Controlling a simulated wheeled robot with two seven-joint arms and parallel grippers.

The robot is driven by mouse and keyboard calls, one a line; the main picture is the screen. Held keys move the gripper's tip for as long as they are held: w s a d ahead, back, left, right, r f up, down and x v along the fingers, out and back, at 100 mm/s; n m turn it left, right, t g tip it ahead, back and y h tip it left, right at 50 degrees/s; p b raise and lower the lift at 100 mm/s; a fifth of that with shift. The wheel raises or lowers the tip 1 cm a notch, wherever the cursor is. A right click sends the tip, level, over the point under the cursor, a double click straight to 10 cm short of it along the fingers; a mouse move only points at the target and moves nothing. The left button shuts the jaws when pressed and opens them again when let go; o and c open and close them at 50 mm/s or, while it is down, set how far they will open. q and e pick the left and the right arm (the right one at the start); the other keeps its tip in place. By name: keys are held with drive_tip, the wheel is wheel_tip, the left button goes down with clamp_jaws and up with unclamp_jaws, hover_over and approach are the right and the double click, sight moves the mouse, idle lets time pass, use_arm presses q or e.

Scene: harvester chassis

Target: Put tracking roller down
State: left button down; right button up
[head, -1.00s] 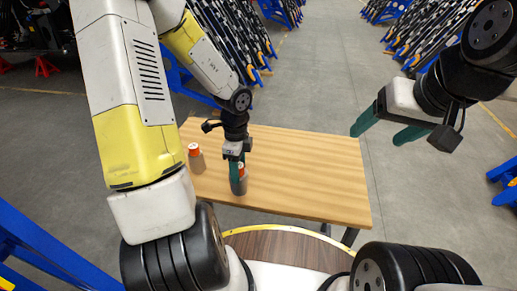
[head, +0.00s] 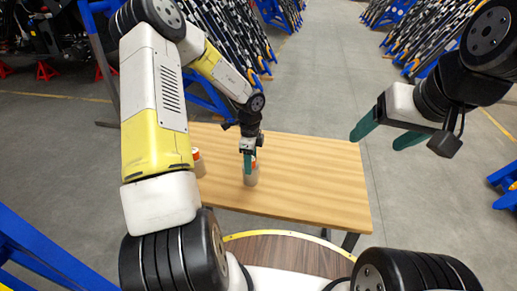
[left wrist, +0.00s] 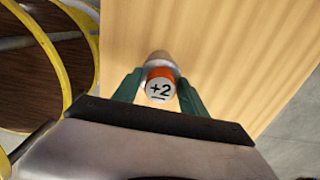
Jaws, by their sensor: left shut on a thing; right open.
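One tracking roller (head: 251,177), tan with an orange band, is between the green fingers of my left gripper (head: 249,162), over the wooden table (head: 310,180). In the left wrist view the fingers are shut on this roller (left wrist: 160,87), whose pale end is marked "+2". It looks upright; whether its base touches the tabletop I cannot tell. A second roller (head: 197,161), also tan with an orange top, stands at the table's left side, partly hidden by my left arm. My right gripper (head: 386,132) is open and empty, raised to the right of the table.
The table's middle and right are bare. Blue racks (head: 278,12) with long dark parts stand at the back on both sides. A blue frame (head: 40,250) is at the lower left and another blue piece (head: 505,185) at the right edge. Grey floor lies around.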

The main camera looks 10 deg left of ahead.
use_arm(q)
drive_tip(key=c, duration=0.6)
unclamp_jaws()
